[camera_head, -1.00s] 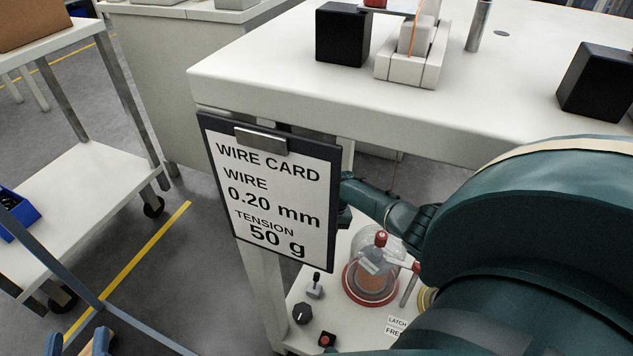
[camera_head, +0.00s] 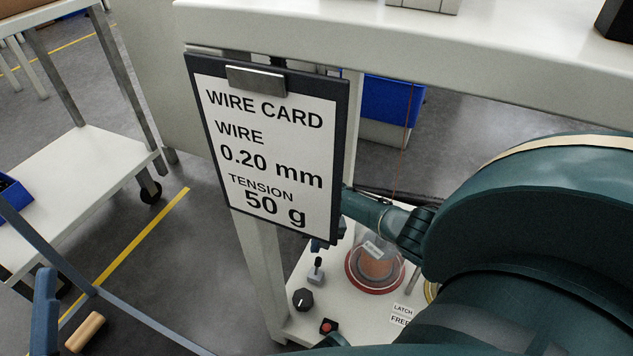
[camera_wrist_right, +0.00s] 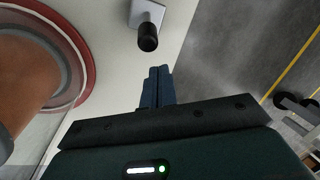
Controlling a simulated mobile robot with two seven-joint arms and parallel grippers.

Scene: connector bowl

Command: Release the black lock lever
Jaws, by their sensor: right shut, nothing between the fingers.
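The black lock lever (camera_head: 317,265) is a small black-tipped stick on a grey base, on the white lower shelf. It also shows in the right wrist view (camera_wrist_right: 148,38), just beyond the fingertips. My right gripper (camera_wrist_right: 157,72) is shut and empty, its blue fingers pointing at the lever with a small gap in that view. In the head view the right gripper (camera_head: 320,243) shows partly below the wire card, close above the lever; the card hides much of it. I cannot tell the exact height gap. My left gripper is not in view.
The wire card (camera_head: 268,150) hangs in front of the shelf. A clear dome over a copper spool (camera_head: 378,265) with a red base ring stands right of the lever. A black knob (camera_head: 303,299), a red button (camera_head: 327,326) and a latch label (camera_head: 402,310) are nearby.

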